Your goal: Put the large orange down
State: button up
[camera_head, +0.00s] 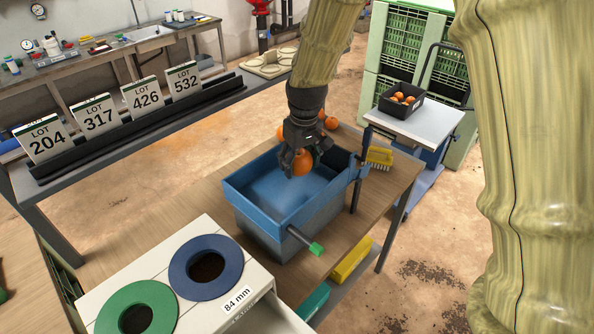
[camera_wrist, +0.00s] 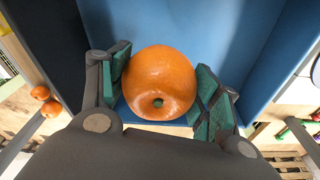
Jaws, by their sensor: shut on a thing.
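A large orange (camera_head: 302,163) is held between the fingers of my gripper (camera_head: 299,160). In the wrist view, the orange (camera_wrist: 160,84) sits between both green-padded fingers of my gripper (camera_wrist: 162,92), with its navel end towards the camera. My gripper is shut on it and points down over the blue tray (camera_head: 237,192), which stands on a wooden table. The tray floor under the orange shows as bare blue in the head view. I cannot tell whether the orange touches the tray.
Other oranges (camera_head: 330,122) lie on the table behind the tray. A yellow brush (camera_head: 379,157) is at its right. A white box with a blue ring (camera_head: 206,266) and a green ring (camera_head: 137,308) stands in front. A cart with a black crate (camera_head: 401,104) stands at the back right.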

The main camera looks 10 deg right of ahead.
aim_at(297, 183)
jog(key=w+f, duration=0.2)
jog(key=shift+w+a+f, duration=0.1)
jog(key=shift+w+f, duration=0.1)
jog(key=shift+f, duration=0.1)
jog(key=shift+f+p, duration=0.35)
jog(key=shift+f, duration=0.05)
jog(key=shift+s+f+p, duration=0.4)
jog(key=shift+s+f, duration=0.25)
jog(key=shift+f, duration=0.15)
jog(key=shift+w+f, duration=0.4)
jog(key=shift+w, duration=0.05)
jog(key=shift+s, duration=0.25)
jog(key=o, duration=1)
jog(key=shift+w+f, duration=0.15)
